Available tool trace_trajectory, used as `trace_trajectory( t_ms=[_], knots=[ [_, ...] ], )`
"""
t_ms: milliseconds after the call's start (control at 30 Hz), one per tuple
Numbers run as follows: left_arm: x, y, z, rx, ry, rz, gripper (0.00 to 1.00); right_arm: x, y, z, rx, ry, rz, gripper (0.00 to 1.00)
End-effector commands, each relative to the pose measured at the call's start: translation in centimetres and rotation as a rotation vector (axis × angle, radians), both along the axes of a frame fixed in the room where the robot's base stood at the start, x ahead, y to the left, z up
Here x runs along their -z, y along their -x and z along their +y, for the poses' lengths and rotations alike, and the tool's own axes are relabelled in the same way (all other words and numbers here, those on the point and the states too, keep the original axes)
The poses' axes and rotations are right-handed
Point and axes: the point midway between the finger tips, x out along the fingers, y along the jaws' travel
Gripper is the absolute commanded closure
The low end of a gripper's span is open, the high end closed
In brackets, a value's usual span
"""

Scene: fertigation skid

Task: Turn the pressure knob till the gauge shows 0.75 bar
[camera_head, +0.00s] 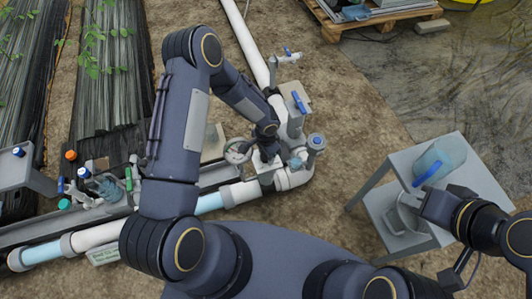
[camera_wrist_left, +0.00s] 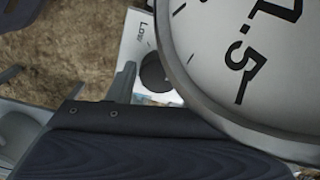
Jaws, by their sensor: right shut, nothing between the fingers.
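The pressure gauge (camera_head: 238,152) is a round white dial on the pipework in the head view. In the left wrist view, the gauge (camera_wrist_left: 245,60) fills the upper right, with "1.5" and some tick marks; its reading cannot be made out. A dark round knob (camera_wrist_left: 154,73) shows beside the gauge rim, next to a white plate marked "LOW", partly hidden by the rim. My left gripper (camera_head: 268,154) reaches down just right of the gauge; its fingertips are hidden, and contact with the knob cannot be told. My right gripper (camera_head: 410,204) is shut and empty by the grey stand.
A grey stand (camera_head: 385,170) on the right holds a clear blue jug (camera_head: 440,160). White pipes with blue-handled valves (camera_head: 300,103) surround my left gripper. Small coloured fittings (camera_head: 100,188) lie along the pipe at left. A pallet (camera_head: 375,20) stands at the back; soil is bare between.

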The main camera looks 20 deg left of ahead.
Motion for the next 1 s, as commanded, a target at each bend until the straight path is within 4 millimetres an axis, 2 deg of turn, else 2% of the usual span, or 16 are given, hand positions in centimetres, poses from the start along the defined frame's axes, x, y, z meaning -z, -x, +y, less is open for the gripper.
trace_trajectory(
  t_ms=[33, 100, 433, 800, 1000],
  knots=[
    [0.0, 0.0, 0.0, -0.001, 0.001, -0.001, 0.47, 0.0, 0.0, 0.0, 0.000, 0.000, 0.000, 1.00],
    [0.0, 0.0, 0.0, -0.001, 0.000, 0.000, 0.40, 0.0, 0.0, 0.0, 0.000, 0.000, 0.000, 1.00],
    [-0.6, 0.0, 0.0, -0.002, 0.000, -0.001, 0.40, -0.2, 0.0, 0.0, 0.000, 0.000, 0.000, 1.00],
    [-6.5, -0.1, 0.0, -0.001, 0.001, -0.004, 0.40, -2.1, 0.0, 0.0, 0.000, 0.000, 0.000, 1.00],
    [-7.8, 0.0, 0.0, -0.002, 0.000, 0.000, 0.40, -2.4, 0.0, 0.0, 0.000, 0.000, 0.000, 1.00]
  ],
)
